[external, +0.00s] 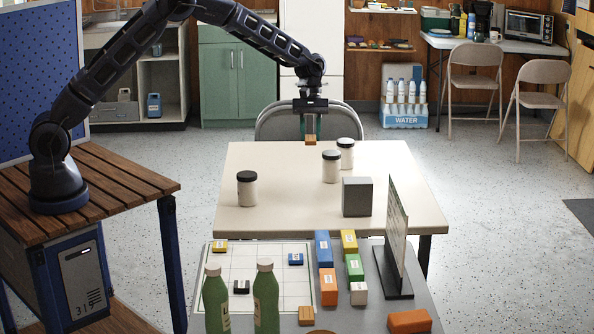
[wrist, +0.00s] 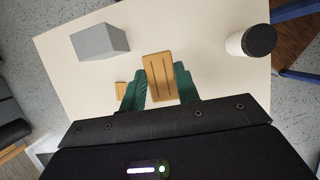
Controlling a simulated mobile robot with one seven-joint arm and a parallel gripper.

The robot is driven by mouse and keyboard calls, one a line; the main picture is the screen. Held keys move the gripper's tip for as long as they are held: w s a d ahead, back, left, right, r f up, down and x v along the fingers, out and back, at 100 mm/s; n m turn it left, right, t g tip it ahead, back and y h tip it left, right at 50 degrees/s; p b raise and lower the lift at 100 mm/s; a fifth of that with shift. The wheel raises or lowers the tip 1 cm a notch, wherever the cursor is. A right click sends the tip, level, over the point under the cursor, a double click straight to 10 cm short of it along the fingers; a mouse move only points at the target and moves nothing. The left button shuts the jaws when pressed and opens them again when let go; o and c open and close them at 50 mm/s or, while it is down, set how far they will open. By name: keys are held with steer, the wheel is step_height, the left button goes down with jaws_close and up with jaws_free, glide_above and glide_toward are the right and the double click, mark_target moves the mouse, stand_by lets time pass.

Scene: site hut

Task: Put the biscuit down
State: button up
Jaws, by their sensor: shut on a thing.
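My gripper (external: 310,136) is shut on a tan, rectangular biscuit (wrist: 158,77). In the wrist view the biscuit sits between the two green fingers (wrist: 160,88), with grooves on its face. In the external view the held biscuit (external: 311,141) shows below the fingers, in line with the far edge of the cream table (external: 285,205). The wrist view shows the tabletop (wrist: 200,30) beneath it, and the biscuit appears held above it. A smaller-looking tan piece (wrist: 120,88) shows beside one finger; I cannot tell what it is.
A grey block (external: 357,197) stands on the cream table's right side. A dark-lidded jar (external: 247,190) stands at left; two more jars (external: 331,167) (external: 346,154) stand right of my gripper. The table's middle front is clear. A nearer table holds bottles (external: 266,298), coloured blocks and an upright panel (external: 397,235).

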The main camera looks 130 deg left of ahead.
steer(key=w+d, duration=1.5)
glide_above(231, 312)
steer(key=s+a, duration=0.1)
step_height(231, 312, down, 20)
steer(key=shift+r, duration=0.1)
steer(key=shift+s, duration=0.1)
steer(key=o, duration=0.9)
steer(key=shift+o, duration=0.2)
